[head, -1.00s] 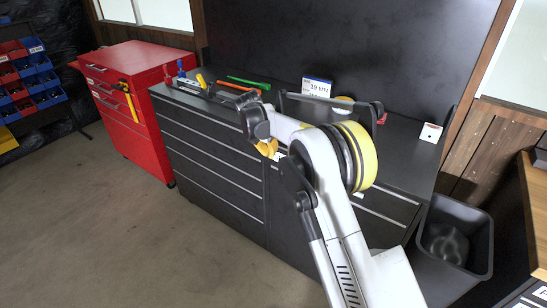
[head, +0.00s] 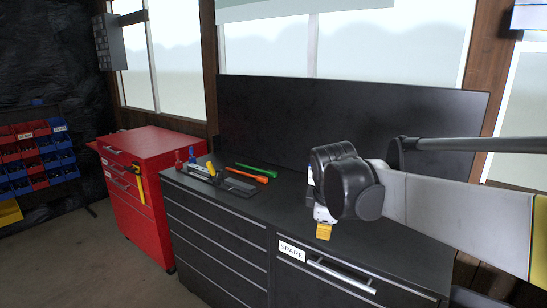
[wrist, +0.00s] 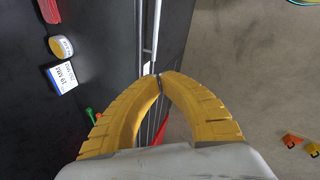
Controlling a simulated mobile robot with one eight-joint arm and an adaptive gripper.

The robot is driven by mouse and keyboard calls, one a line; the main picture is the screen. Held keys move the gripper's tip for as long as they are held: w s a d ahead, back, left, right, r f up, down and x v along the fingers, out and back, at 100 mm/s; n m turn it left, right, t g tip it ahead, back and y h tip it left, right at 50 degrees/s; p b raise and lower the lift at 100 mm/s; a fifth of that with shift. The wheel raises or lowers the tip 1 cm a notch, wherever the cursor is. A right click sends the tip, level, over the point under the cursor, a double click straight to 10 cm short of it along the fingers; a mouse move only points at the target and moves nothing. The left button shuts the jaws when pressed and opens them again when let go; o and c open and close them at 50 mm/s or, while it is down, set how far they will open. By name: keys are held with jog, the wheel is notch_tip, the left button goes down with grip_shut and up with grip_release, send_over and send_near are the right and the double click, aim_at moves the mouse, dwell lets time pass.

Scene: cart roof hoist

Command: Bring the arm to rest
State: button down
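My arm reaches in from the right edge of the head view, with a dark wrist joint at its end. My gripper (head: 324,231) points down in front of the black workbench (head: 215,222), and its yellow fingers are small there. In the wrist view the two curved yellow fingers of my gripper (wrist: 160,77) come together at their tips, with nothing held between them. The bench's front edge and the floor lie below the fingers in that view.
A red tool cabinet (head: 137,205) stands left of the bench. Green (head: 258,170) and orange (head: 250,175) tools lie on the bench top. Floor at the left is clear.

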jog(key=s+d+f+m, duration=0.2)
jog(key=s+m, duration=0.3)
jog(key=s, duration=0.3)
jog(key=s+d+f+m+t, duration=0.1)
jog(key=s+m, duration=0.3)
jog(key=s, duration=0.5)
jog(key=s+d+f+m+t, duration=0.1)
jog(key=s+d+f+m, duration=0.2)
jog(key=s+m, duration=0.2)
jog(key=s, duration=0.3)
jog(key=shift+s+f+m+y+b, duration=0.15)
jog(key=shift+m+y+b, duration=0.15)
jog(key=shift+y+b, duration=0.1)
jog(key=shift+d, duration=0.1)
